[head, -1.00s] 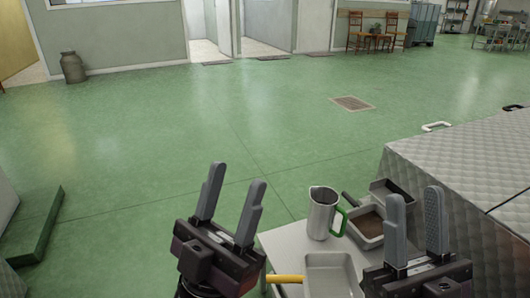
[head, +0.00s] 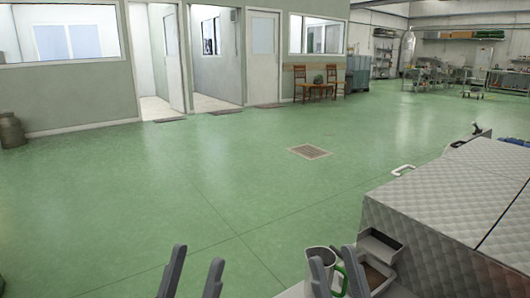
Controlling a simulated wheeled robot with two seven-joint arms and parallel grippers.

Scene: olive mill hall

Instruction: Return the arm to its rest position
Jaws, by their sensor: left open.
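My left gripper (head: 197,254) shows at the bottom edge, left of centre. Its two grey fingers point up and stand apart with nothing between them. My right gripper (head: 334,268) shows at the bottom edge, right of centre. Its fingers are also apart, and I see nothing held between them. The bodies of both grippers and most of both arms are below the frame.
A metal jug (head: 321,252) with a green handle stands behind my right fingers, partly hidden. Metal trays (head: 381,244) lie beside it. A large quilted-metal unit (head: 450,200) fills the right. The green floor (head: 200,190) ahead is open, with a drain grate (head: 310,152).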

